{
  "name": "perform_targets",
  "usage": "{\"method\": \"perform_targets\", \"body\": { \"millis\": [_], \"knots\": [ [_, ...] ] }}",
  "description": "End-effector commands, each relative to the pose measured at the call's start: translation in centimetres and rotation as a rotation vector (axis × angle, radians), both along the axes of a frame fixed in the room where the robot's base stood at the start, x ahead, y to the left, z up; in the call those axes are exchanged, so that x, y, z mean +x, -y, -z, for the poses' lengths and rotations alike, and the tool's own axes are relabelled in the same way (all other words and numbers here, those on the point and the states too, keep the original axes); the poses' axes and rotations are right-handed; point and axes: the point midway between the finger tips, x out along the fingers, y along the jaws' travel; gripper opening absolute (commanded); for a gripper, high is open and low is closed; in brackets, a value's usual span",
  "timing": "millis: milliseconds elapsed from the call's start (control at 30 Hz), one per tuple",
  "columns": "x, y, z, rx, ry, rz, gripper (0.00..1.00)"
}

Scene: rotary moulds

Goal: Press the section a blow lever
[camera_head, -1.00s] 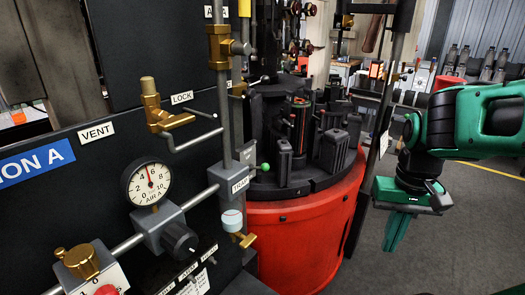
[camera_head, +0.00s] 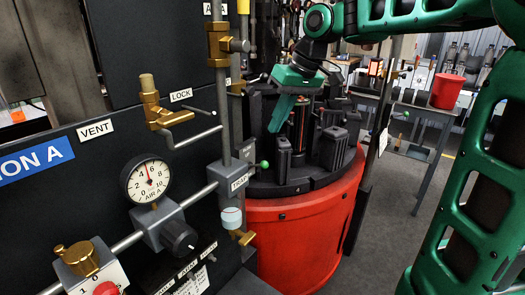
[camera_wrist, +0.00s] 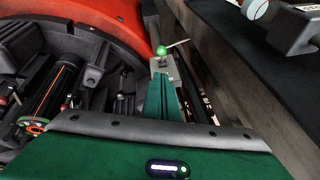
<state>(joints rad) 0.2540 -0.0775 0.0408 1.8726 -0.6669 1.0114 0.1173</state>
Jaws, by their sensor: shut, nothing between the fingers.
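The section A panel (camera_head: 75,220) stands at the left of the head view with its blue sign (camera_head: 35,162). A lever with a green ball knob (camera_head: 264,165) sticks out at its right side, beside the red drum; the knob also shows in the wrist view (camera_wrist: 161,50), just past my fingertips. I cannot read a label naming it the blow lever. Small labels (camera_head: 188,268) low on the panel are too small to read. My gripper (camera_head: 276,125) is shut and empty, fingers pointing down, above the drum top and up and right of the green knob, apart from it.
The red drum (camera_head: 300,240) carries dark mould blocks (camera_head: 333,148) close to my gripper. A brass LOCK valve (camera_head: 158,115), a pressure gauge (camera_head: 148,181) and pipes jut from the panel. A grey table with a red bucket (camera_head: 447,91) stands behind. Floor at right is open.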

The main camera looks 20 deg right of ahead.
Motion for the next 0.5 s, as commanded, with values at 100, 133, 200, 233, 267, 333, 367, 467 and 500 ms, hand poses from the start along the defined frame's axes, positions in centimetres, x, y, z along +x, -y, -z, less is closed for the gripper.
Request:
{"method": "perform_targets", "body": {
  "millis": [100, 133, 200, 233, 267, 333, 367, 467, 500],
  "knots": [
    [0.1, 0.0, -0.1, 0.001, 0.001, -0.003, 0.00],
    [0.1, 0.0, -0.1, 0.000, 0.002, -0.003, 0.00],
    [0.1, 0.1, -0.1, 0.001, 0.001, -0.001, 0.00],
    [0.1, 0.1, 0.0, 0.001, 0.001, -0.001, 0.00],
    [0.1, 0.1, 0.0, 0.000, 0.001, -0.001, 0.00],
    [0.1, 0.1, 0.1, 0.001, 0.001, 0.000, 0.00],
    [0.1, 0.0, 0.2, 0.001, 0.001, 0.000, 0.00],
    [0.3, -0.2, 0.8, 0.002, -0.001, 0.000, 0.00],
    [0.4, -0.3, 1.3, 0.002, -0.002, 0.000, 0.00]
  ]
}}
